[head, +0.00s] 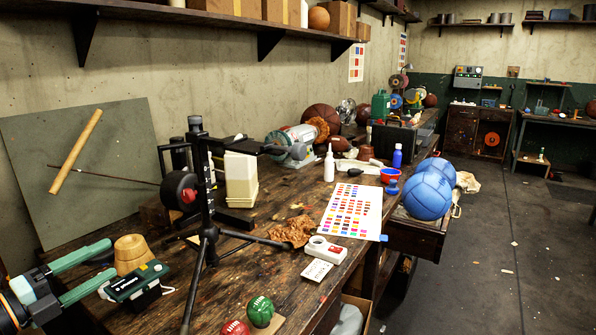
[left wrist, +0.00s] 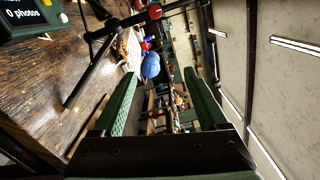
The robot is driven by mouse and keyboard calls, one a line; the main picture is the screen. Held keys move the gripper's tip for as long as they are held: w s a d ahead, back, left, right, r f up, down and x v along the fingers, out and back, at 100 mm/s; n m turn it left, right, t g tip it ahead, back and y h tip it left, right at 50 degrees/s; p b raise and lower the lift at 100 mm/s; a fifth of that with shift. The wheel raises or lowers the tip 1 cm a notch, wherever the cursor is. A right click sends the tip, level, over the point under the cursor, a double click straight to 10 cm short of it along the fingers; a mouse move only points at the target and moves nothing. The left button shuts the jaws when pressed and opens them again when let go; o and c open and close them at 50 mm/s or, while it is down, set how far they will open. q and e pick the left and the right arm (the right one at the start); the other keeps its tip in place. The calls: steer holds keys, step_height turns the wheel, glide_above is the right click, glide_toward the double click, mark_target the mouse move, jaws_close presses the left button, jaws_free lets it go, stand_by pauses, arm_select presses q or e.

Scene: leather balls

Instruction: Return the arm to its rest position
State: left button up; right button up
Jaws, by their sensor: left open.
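My left gripper (head: 107,260) has green fingers and reaches in from the left at the lower left of the head view. Its fingers are spread with nothing between them. In the left wrist view the open fingers (left wrist: 160,74) point away over the room. The gripper is close to a green and black box-like device (head: 138,282) and a wooden knob-shaped block (head: 131,254) on the workbench; I cannot tell if it touches either. The device also shows at the top left of the left wrist view (left wrist: 30,20). My right gripper is not in view.
A black tripod stand (head: 208,230) rises from the workbench (head: 290,215) to the right of the gripper. Red and green balls (head: 260,311) sit at the front. A blue ball (head: 427,194) lies farther right. A grey board (head: 35,150) leans on the wall behind.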

arm_select(q)
steer(key=s+d+f+n+g+y+p, duration=0.1)
steer(key=s+d+f+n+y, duration=0.2)
steer(key=f+n, duration=0.75)
steer(key=s+f+n+g+y, duration=0.1)
steer(key=s+f+n+y, duration=0.35)
steer(key=f, duration=1.15)
steer(key=s+d+f+n+g+h+p, duration=0.1)
steer(key=s+d+f+n+g, duration=0.3)
steer(key=s+d+f+n, duration=0.5)
steer(key=s+d+f, duration=0.3)
steer(key=s+d, duration=0.2)
steer(key=d, duration=0.2)
steer(key=shift+d, duration=0.2)
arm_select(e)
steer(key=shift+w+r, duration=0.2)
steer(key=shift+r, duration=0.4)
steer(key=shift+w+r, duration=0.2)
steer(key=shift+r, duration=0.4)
arm_select(q)
steer(key=shift+s+f, duration=0.1)
